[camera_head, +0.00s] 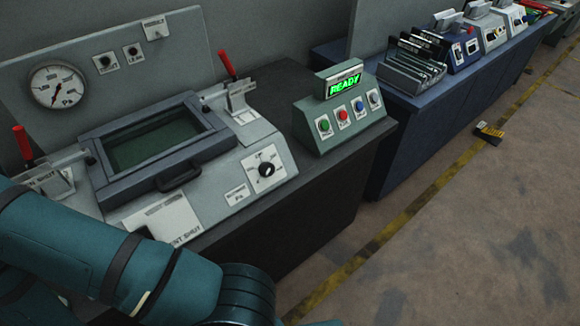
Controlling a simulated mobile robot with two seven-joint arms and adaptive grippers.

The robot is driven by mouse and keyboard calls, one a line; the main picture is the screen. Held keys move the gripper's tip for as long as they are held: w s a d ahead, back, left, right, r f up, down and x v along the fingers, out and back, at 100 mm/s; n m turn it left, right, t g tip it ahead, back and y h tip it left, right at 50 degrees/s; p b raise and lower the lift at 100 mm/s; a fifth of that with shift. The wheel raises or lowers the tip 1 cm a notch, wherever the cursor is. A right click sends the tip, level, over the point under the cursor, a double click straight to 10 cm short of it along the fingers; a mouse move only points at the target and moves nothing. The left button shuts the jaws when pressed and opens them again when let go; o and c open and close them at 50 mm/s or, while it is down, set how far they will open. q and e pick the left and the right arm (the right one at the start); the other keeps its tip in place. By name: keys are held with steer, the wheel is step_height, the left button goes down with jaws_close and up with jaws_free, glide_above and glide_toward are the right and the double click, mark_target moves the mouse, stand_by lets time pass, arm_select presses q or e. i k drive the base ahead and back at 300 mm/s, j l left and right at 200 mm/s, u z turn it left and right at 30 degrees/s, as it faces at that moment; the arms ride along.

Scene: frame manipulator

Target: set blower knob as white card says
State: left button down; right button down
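The blower knob (266,169) is a black round knob on a white square dial plate, on the sloped front of the grey machine. The marks around it are too small to read. A small white card (236,194) with unclear text is just left of and below the knob. A larger white plate (165,222) lies at the machine's front left, its lettering ending in "SHUT" and partly covered by my arm. Another white card (156,28) is on the back panel, its text unclear. My teal left arm crosses the lower left. Neither gripper is in view.
The machine has a framed window lid (157,145) with a handle, red-handled clamps (227,65) on both sides, and a pressure gauge (57,86). A button box (341,110) showing green "READY" stands to the right. Floor is clear at lower right, except a small block (489,133).

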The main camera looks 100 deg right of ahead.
mark_target(267, 169)
steer(key=k+z, duration=0.25)
steer(key=k+l+z, duration=0.25)
steer(key=k, duration=0.25)
steer(key=z, duration=1.65)
steer(key=j+z, duration=0.6)
steer(key=z, duration=0.25)
steer(key=j, duration=0.55)
steer(key=u, duration=0.15)
